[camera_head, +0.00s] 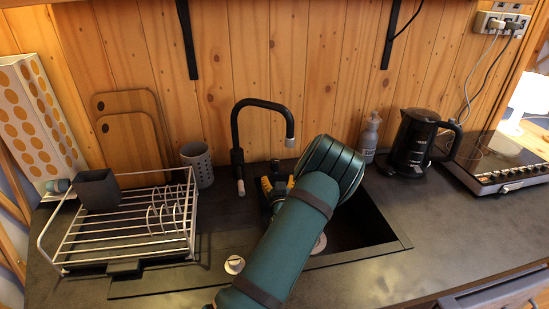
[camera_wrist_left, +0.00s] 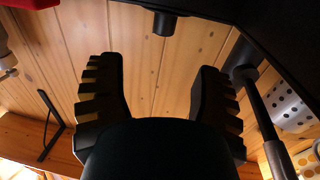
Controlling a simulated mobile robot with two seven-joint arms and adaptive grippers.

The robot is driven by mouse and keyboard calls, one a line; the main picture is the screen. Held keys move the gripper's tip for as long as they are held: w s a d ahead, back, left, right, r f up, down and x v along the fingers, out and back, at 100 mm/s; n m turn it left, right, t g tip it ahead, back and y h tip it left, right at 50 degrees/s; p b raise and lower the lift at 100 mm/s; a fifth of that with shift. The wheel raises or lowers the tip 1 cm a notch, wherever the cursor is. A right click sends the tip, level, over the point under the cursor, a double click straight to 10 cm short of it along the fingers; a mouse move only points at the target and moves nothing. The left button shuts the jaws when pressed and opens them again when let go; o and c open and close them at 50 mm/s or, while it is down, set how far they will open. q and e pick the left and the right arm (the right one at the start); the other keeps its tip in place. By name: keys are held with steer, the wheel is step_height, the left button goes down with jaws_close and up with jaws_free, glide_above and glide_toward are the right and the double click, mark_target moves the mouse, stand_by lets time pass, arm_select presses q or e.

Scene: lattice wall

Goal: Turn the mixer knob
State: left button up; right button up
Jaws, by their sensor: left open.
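The black mixer tap (camera_head: 238,155) stands behind the sink, its spout curving over to the right. In the left wrist view its black column (camera_wrist_left: 266,118) shows at the right. A short black knob-like cylinder (camera_wrist_left: 164,22) shows at the top of that view. A small dark stub (camera_head: 275,164) beside the tap in the head view may be the same part. My left gripper (camera_head: 277,186) is over the sink, to the right of the tap and partly hidden by its own arm. In the wrist view the fingers (camera_wrist_left: 158,100) are apart, empty and clear of the cylinder. My right gripper is not in view.
A wire dish rack (camera_head: 130,228) and grey perforated holder (camera_head: 197,162) stand left of the tap. A soap bottle (camera_head: 369,138), a black kettle (camera_head: 412,143) and a hob (camera_head: 500,165) are at right. The plank wall (camera_head: 280,60) rises behind. The front right counter is clear.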

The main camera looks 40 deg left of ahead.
mark_target(275, 164)
arm_select(q)
steer(key=x, duration=1.3)
steer(key=shift+a+f+b, duration=0.15)
steer(key=shift+a+b, duration=0.2)
steer(key=shift+b, duration=0.05)
jaws_close()
steer(key=shift+w+f, duration=0.1)
